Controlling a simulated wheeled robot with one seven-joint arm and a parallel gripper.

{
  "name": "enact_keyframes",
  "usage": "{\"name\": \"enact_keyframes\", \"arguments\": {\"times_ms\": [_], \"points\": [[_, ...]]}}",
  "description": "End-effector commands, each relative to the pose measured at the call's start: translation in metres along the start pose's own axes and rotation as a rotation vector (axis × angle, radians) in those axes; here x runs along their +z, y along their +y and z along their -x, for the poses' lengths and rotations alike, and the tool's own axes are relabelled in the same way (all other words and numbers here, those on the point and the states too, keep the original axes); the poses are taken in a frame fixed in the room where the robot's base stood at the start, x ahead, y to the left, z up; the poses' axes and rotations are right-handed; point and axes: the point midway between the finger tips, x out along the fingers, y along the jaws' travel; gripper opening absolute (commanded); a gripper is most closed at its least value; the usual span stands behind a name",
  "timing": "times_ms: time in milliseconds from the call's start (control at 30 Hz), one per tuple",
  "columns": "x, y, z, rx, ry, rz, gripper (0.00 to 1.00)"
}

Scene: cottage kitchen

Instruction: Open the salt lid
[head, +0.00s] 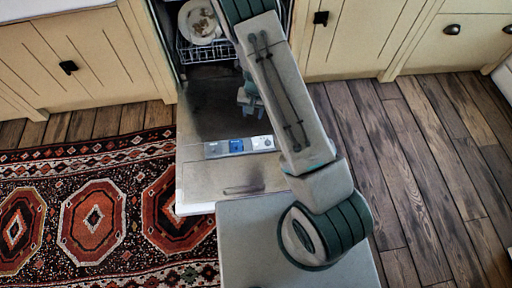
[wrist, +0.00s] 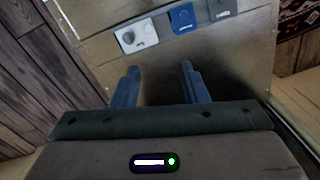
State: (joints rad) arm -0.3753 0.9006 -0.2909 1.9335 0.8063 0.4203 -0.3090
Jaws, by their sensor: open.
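The open dishwasher door (head: 197,180) lies folded down, and a row of three small fittings sits on its inner face. One is white with a round cap (wrist: 137,35), one is a blue lid (wrist: 183,17), and one is a grey piece (wrist: 222,10). In the head view they are the white fitting (head: 262,143), the blue lid (head: 237,146) and the grey piece (head: 213,149). No label is readable, so I cannot tell which is the salt lid. My gripper (wrist: 159,68) is open and empty over the door, its fingertips apart from the fittings. My arm partly hides the gripper (head: 249,100).
The dishwasher rack (head: 205,52) holds a plate (head: 200,22) with brown food marks. Cream cabinets (head: 70,55) stand on both sides. A patterned rug (head: 140,150) lies left of the door, and bare wooden floor (head: 420,160) is clear on the right.

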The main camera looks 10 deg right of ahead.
Motion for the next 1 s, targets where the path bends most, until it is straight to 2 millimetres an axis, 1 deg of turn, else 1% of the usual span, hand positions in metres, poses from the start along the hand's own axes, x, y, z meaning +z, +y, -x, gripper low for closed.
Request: {"name": "enact_keyframes", "arguments": {"times_ms": [33,100,200,300,467,533,667,900,1000], "points": [[0.000,0.004,-0.032,0.020,-0.002,-0.001,0.40],[0.000,0.009,-0.055,0.041,-0.001,-0.004,0.40],[-0.001,0.013,-0.079,0.062,0.004,-0.007,0.40],[-0.001,0.016,-0.091,0.074,0.007,-0.009,0.40],[-0.001,0.018,-0.102,0.078,0.007,-0.009,0.40],[-0.001,0.019,-0.112,0.078,0.006,-0.011,0.40],[-0.001,0.021,-0.138,0.079,0.006,-0.011,0.40],[-0.001,0.025,-0.190,0.078,0.005,-0.010,0.40],[-0.001,0.026,-0.206,0.078,0.006,-0.009,0.40]]}}
